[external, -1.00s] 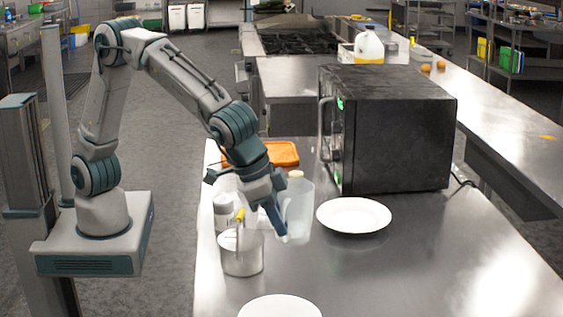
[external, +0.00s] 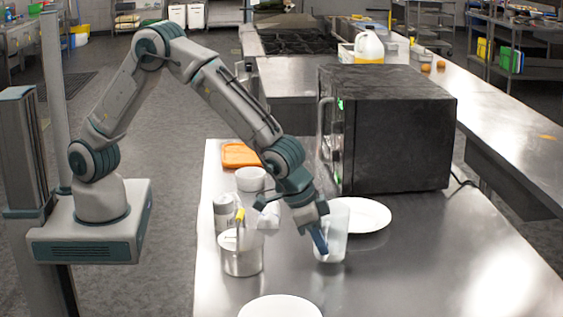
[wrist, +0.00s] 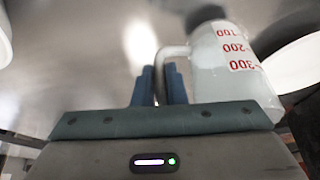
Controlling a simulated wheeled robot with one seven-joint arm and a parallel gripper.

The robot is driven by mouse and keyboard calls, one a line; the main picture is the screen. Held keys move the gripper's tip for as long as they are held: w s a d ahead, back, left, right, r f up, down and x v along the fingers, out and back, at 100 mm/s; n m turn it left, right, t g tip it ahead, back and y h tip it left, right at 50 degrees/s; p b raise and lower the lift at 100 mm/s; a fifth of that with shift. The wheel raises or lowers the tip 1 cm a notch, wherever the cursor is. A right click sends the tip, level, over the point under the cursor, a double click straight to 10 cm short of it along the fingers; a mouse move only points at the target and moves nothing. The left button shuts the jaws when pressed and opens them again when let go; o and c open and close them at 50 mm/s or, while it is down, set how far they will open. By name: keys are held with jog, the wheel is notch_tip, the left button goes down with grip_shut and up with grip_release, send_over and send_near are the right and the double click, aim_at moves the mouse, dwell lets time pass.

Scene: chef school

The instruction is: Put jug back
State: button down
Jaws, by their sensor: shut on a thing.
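The jug (external: 335,243) is a clear, whitish measuring jug near the middle of the steel counter, just in front of a white plate. In the wrist view the jug (wrist: 222,62) shows red marks and numbers, and its handle runs between the two blue fingers. My gripper (external: 319,240) is shut on the jug's handle, on the left side of the jug. The jug looks about upright. I cannot tell whether its base touches the counter. The fingers also show in the wrist view (wrist: 160,85).
A black microwave (external: 390,130) stands behind the white plate (external: 365,215). Another white plate (external: 280,308) is at the front. The counter's right side is clear.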

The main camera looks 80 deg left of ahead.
jog(key=shift+f, duration=0.75)
jog(key=shift+f, duration=0.2)
jog(key=c, duration=1.5)
grip_release()
jog(key=shift+r, duration=0.1)
